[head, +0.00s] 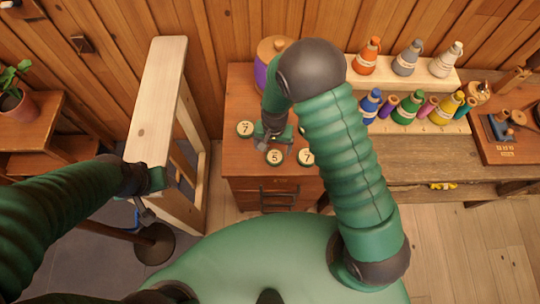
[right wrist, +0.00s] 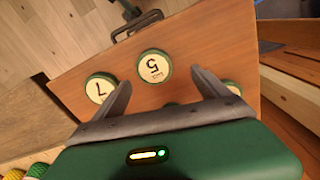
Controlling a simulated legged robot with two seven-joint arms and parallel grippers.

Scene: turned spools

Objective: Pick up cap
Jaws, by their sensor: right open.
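Round caps with cream numbered faces and green rims lie on the wooden cabinet top. In the head view a cap marked 5 (head: 275,157) lies at the front, a cap marked 7 (head: 245,129) at the left, and another 7 (head: 306,157) at the right, partly behind my right arm. My right gripper (head: 268,142) is over the caps. In the right wrist view its open, empty jaws (right wrist: 161,80) point toward the 5 cap (right wrist: 154,66). A 7 cap (right wrist: 100,88) is left of them; another (right wrist: 233,87) is partly hidden at right. My left gripper (head: 148,205) is beside a pale wooden frame.
The cabinet (head: 233,95) carries a purple jar with a wooden lid (head: 268,50), partly behind my right arm. Several colored bottles stand on the bench at right. The pale wooden frame (head: 155,95) stands left of the cabinet. A plant pot (head: 17,105) is at far left.

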